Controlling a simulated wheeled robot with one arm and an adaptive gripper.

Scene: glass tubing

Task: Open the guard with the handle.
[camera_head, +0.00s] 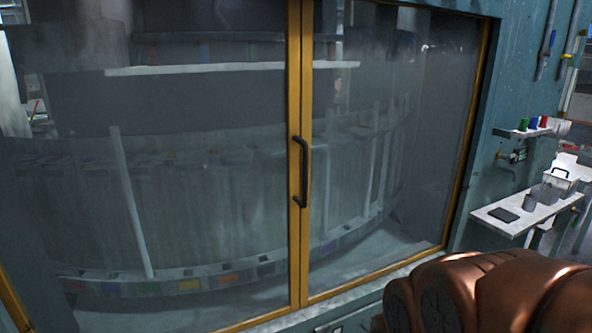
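The guard (190,130) is a pair of large see-through panels in yellow frames, set in a teal machine housing. The two panels meet at a yellow upright in the middle, and they look shut. A black bar handle (299,172) stands upright on this middle frame, at about the picture's centre. Nothing touches the handle. A copper-brown rounded part of my arm fills the lower right corner. My gripper is not in view.
Behind the panels is a large curved drum-like machine with pale bars. On the right, a white shelf (525,205) holds a dark tablet, a cup and a box. A smaller shelf (522,132) above carries small coloured items. The space before the handle looks clear.

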